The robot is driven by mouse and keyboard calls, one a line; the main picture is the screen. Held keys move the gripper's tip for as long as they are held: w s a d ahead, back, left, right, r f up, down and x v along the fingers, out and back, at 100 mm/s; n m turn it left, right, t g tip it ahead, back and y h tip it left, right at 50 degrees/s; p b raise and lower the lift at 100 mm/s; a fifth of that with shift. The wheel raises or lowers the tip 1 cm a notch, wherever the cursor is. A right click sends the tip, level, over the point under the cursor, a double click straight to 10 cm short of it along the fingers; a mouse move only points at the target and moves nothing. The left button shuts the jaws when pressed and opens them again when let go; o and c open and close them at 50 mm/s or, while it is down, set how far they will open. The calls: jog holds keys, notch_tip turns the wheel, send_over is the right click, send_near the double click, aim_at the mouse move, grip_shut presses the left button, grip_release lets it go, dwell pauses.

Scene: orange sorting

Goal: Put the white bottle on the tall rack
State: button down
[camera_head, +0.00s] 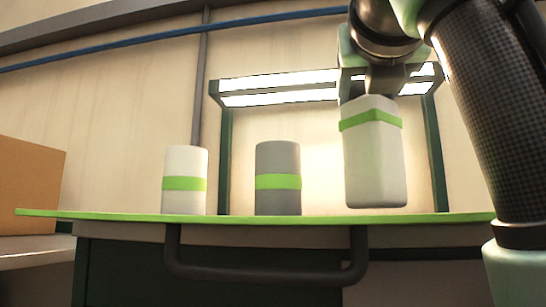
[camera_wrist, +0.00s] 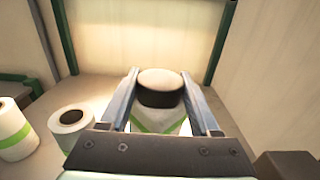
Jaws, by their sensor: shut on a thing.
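My gripper (camera_head: 372,88) is shut on the white bottle (camera_head: 375,165), a squarish bottle with a green band near its top. The bottle hangs nearly upright below the jaws, its bottom just above the green table edge in the head view; I cannot tell whether it touches the table. In the wrist view the bottle's dark cap (camera_wrist: 160,96) sits between the two fingers of my gripper (camera_wrist: 159,76). A tall dark green frame (camera_head: 226,150) with bright lit bars across its top stands behind the bottle; it may be the rack. No separate tall rack shows clearly.
A white cylinder (camera_head: 185,162) and a grey cylinder (camera_head: 278,160), both with green bands, stand on the green-edged table (camera_head: 110,215) left of the bottle. A dark handle (camera_head: 265,275) juts below the table's front edge. A brown box (camera_head: 28,185) is at far left.

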jog(key=shift+d+f, duration=0.2)
jog(key=shift+d, duration=0.05)
jog(key=shift+f+b, duration=0.45)
jog(key=shift+f, duration=0.1)
jog(key=shift+c, duration=0.2)
grip_release()
jog(key=shift+a, duration=0.1)
jog(key=shift+w+a, duration=0.1)
